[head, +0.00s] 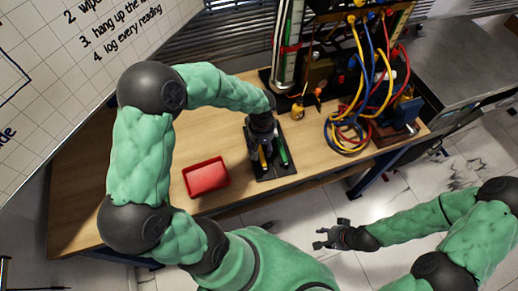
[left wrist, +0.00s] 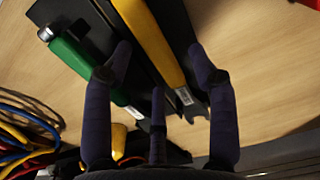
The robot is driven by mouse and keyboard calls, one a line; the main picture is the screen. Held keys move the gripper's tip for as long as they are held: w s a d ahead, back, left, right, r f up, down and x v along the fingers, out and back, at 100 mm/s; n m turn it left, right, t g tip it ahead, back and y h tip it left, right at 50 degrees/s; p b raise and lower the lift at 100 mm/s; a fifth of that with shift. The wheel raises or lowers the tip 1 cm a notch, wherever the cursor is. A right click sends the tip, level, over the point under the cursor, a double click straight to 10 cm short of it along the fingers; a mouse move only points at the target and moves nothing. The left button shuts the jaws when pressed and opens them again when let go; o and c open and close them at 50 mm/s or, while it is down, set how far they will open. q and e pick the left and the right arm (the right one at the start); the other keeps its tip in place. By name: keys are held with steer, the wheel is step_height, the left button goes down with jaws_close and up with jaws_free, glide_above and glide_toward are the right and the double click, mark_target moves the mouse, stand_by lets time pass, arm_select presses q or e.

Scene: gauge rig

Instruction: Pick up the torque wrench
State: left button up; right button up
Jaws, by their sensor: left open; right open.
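Two long tools lie side by side on a black tray (head: 263,174) on the wooden bench, one with a yellow handle (left wrist: 150,42) and one with a green handle (left wrist: 77,65). I cannot tell for sure which is the torque wrench. My left gripper (head: 259,145) is over the tray, open. In the left wrist view its fingers (left wrist: 160,60) spread on both sides of the yellow handle, with the green one to the left, partly behind a finger. Contact cannot be told. In the head view the gripper hides part of the tools. My right gripper (head: 320,238) is open, empty, in front of the bench.
A red bin (head: 205,178) stands left of the tray. The gauge rig (head: 325,70) stands behind it, with looped red, blue and yellow hoses (head: 350,132) to the right. The bench (head: 90,185) is bare at the left.

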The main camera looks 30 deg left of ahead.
arm_select(q)
steer(key=shift+f, duration=0.3)
jaws_close()
steer(key=shift+r, duration=0.2)
steer(key=shift+r, duration=0.65)
steer(key=s+d+r+p, duration=0.1)
steer(key=d+r+p, duration=0.3)
steer(key=d+r, duration=0.7)
steer(key=d, duration=0.3)
steer(key=shift+s+r, duration=0.15)
steer(key=shift+r, duration=0.05)
